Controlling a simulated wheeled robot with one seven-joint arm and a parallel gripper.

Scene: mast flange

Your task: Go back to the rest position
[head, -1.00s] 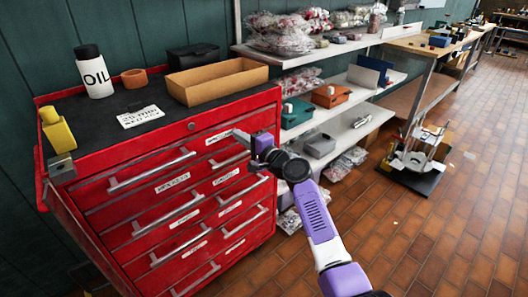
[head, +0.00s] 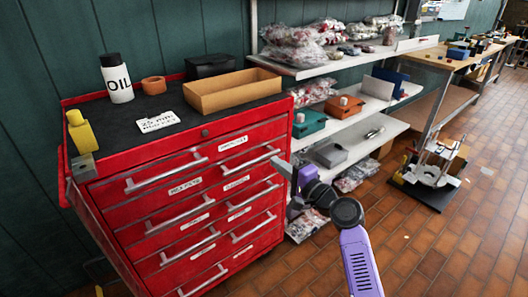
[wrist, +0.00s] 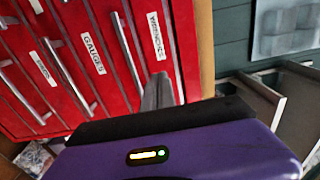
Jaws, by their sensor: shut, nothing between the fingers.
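My gripper (head: 279,163) is shut and empty. It is in front of the right side of the red tool cabinet (head: 150,170), near the right end of an upper drawer handle; I cannot tell the exact gap. In the wrist view the closed grey fingers (wrist: 158,92) point towards the cabinet's labelled drawer fronts (wrist: 85,60). My purple arm reaches up from the lower right of the head view. The drawers look closed.
Shelves (head: 350,125) with bags and boxes stand right. Brick floor (head: 400,240) is open at lower right.

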